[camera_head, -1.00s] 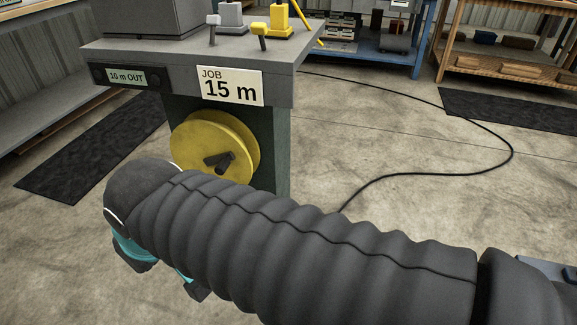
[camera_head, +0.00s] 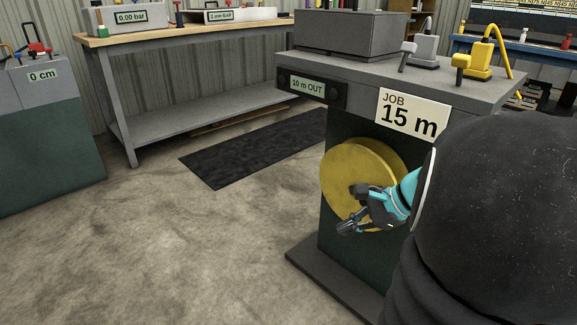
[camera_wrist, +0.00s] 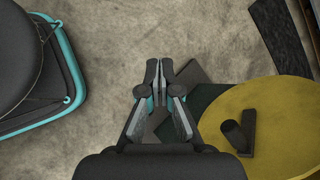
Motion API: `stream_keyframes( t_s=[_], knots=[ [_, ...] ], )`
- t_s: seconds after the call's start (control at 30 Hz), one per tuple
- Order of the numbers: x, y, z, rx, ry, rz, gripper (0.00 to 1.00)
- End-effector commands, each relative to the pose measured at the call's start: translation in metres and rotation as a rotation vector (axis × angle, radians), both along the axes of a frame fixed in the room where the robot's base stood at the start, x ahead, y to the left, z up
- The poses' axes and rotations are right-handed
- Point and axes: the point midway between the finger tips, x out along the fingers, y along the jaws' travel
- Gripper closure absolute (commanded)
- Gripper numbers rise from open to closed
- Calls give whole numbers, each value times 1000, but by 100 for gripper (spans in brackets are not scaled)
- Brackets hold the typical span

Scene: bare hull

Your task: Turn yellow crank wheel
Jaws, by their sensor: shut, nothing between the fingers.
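The yellow crank wheel (camera_head: 345,170) is mounted upright on the front of the dark green pedestal, below the sign "JOB 15 m" (camera_head: 412,114). A small display reading "10 m OUT" (camera_head: 307,86) sits left of the sign. In the wrist view the wheel (camera_wrist: 285,115) is at the right, with its dark crank handle (camera_wrist: 237,136) sticking out. My gripper (camera_head: 345,228) is in front of the wheel's lower part in the head view and hides much of the hub. In the wrist view my gripper (camera_wrist: 158,68) is shut, empty, and left of the handle, apart from it.
The pedestal's grey top (camera_head: 440,82) carries a grey box (camera_head: 350,33) and a yellow lever unit (camera_head: 482,60). A workbench (camera_head: 200,110) stands at the back left, a green cabinet (camera_head: 45,145) at the far left. Bare floor (camera_head: 200,250) lies left of the pedestal. My arm covers the right.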

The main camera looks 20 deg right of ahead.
Motion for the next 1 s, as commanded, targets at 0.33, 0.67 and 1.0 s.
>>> stream_keyframes(
  t_s=[0.33,0.67,1.0],
  knots=[
    [-6,-162,-54,513,-41,-601,100],
    [-15,-205,-67,649,-81,-744,100],
    [32,-184,-88,645,-80,-740,100]
  ],
)
